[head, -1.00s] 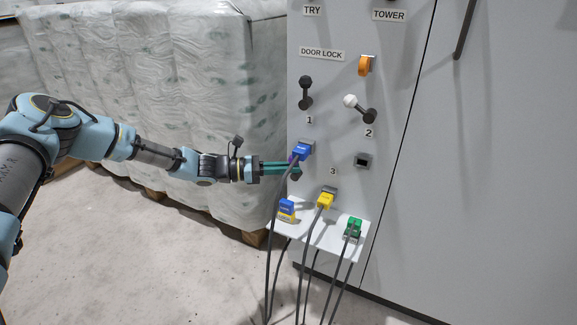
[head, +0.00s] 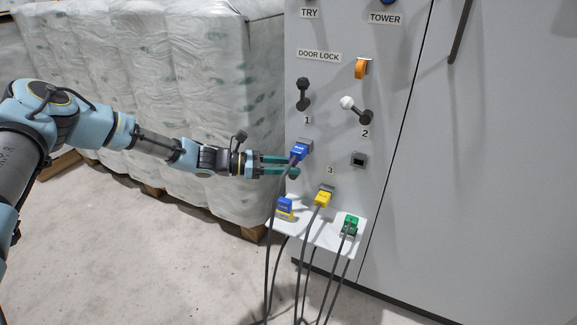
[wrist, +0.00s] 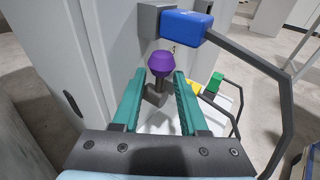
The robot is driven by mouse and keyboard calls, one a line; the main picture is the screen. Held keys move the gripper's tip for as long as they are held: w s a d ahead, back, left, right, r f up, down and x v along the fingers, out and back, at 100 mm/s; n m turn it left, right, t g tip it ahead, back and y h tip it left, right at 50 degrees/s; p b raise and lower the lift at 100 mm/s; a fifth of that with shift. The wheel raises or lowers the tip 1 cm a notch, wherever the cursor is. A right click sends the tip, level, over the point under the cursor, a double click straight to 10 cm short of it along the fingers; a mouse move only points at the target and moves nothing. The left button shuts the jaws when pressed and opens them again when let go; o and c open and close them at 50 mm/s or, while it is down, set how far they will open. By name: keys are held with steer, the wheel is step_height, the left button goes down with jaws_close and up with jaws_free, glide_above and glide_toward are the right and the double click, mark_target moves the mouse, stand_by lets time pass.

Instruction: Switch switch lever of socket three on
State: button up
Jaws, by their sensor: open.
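The lever with a purple knob (wrist: 161,64) stands just beyond and between my fingertips in the wrist view; its dark stem runs down to a dark pivot on the panel. I cannot tell whether a finger touches it. In the head view my gripper hides most of this lever, left of label 3 (head: 330,170). My gripper (head: 291,165) is open, its teal fingers pointing right at the panel. It also shows in the wrist view (wrist: 160,74). Socket three, below its label, holds a yellow plug (head: 323,198).
A blue plug (head: 300,151) sits in the socket just above my fingers, close by. A black lever (head: 303,93), a white-knobbed lever (head: 355,108) and an empty socket (head: 358,159) are on the panel. A shelf (head: 325,236) with plugs and hanging cables lies below. Wrapped pallets (head: 180,100) stand behind my arm.

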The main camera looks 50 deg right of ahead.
steer(key=v, duration=1)
steer(key=shift+w+a, duration=0.25)
steer(key=shift+a, duration=0.1)
